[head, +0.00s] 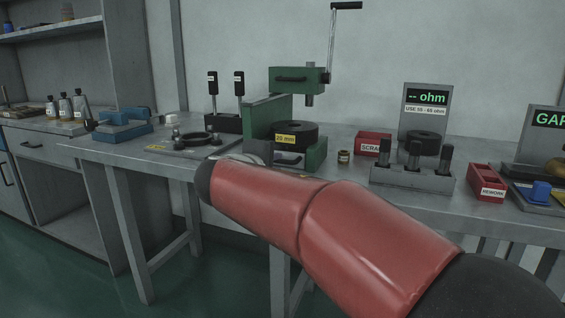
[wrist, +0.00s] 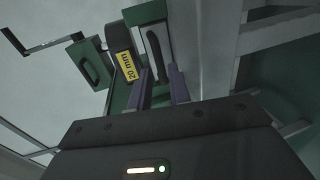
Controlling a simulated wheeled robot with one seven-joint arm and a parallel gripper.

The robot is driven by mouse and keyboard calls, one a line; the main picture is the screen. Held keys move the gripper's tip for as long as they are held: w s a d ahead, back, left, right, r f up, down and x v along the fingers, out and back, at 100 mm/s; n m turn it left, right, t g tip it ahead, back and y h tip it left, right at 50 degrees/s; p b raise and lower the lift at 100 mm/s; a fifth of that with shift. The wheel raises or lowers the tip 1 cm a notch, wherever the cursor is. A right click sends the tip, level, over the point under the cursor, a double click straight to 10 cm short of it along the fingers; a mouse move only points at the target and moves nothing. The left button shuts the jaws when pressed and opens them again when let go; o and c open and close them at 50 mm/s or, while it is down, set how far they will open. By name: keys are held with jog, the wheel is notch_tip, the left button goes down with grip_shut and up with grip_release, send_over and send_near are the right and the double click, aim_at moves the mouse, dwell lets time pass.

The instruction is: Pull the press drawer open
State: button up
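The green press (head: 315,155) stands on the bench, with a black round die labelled "20 mm" on it. The press drawer (head: 298,160) is low in its front and looks closed, partly hidden by my red arm. In the wrist view, the drawer's dark handle (wrist: 157,52) lies just beyond and between my gripper's (wrist: 159,70) purple fingertips. The fingers are apart, and I cannot tell whether either touches the handle. In the head view my gripper is mostly hidden behind my arm. The 20 mm label (wrist: 127,67) also shows in the wrist view.
A black ring on a plate (head: 198,140) and a blue fixture (head: 122,125) lie left of the press. A small jar (head: 344,157), red scrap bin (head: 373,144), grey holder with black posts (head: 411,178) and rework bin (head: 487,182) stand to its right.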

aim_at(281, 162)
jog(key=shift+x, duration=1.65)
jog(key=shift+c, duration=0.2)
grip_shut()
